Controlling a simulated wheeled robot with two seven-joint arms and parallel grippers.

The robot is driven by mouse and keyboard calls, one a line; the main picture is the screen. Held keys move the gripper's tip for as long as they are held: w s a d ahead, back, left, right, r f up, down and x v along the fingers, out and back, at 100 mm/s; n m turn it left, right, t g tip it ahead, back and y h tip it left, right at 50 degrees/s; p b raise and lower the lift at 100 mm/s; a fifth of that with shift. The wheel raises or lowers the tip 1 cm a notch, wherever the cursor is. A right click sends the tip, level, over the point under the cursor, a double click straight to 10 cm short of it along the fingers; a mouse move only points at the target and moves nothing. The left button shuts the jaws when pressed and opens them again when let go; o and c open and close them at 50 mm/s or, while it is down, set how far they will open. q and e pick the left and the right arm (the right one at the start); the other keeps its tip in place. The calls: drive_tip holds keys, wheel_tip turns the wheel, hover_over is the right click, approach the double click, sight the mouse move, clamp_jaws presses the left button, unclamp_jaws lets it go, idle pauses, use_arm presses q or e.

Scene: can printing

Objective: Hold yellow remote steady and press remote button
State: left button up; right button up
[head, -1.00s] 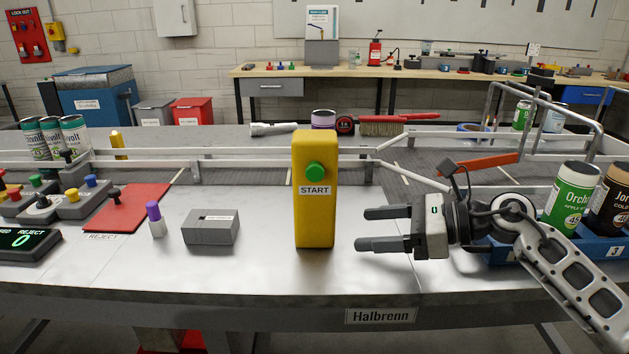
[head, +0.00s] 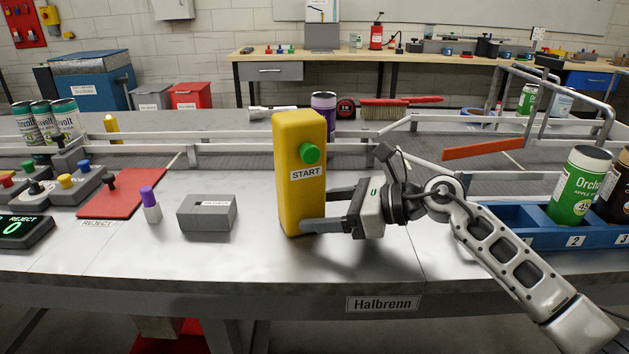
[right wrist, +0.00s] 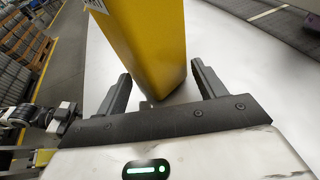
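The yellow remote (head: 291,200) stands on the metal table, with a green button (head: 309,153) near its top and a START label below it. My right gripper (head: 312,210) is at the remote's lower part, coming from the right. Its near finger lies across the front, and the far finger is partly hidden behind the remote. In the right wrist view the remote (right wrist: 150,40) stands between the two spread fingers, with gaps showing beside it. My left gripper is not in the head view.
A grey box (head: 207,213) and a purple-capped marker (head: 151,205) stand left of the remote. Further left are a red REJECT mat (head: 125,192) and a control panel. A blue can tray (head: 500,222) is at right. The front table strip is clear.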

drive_tip(key=shift+w+a+f, duration=0.1)
drive_tip(key=shift+a, duration=0.25)
drive_tip(key=shift+c, duration=0.2)
clamp_jaws()
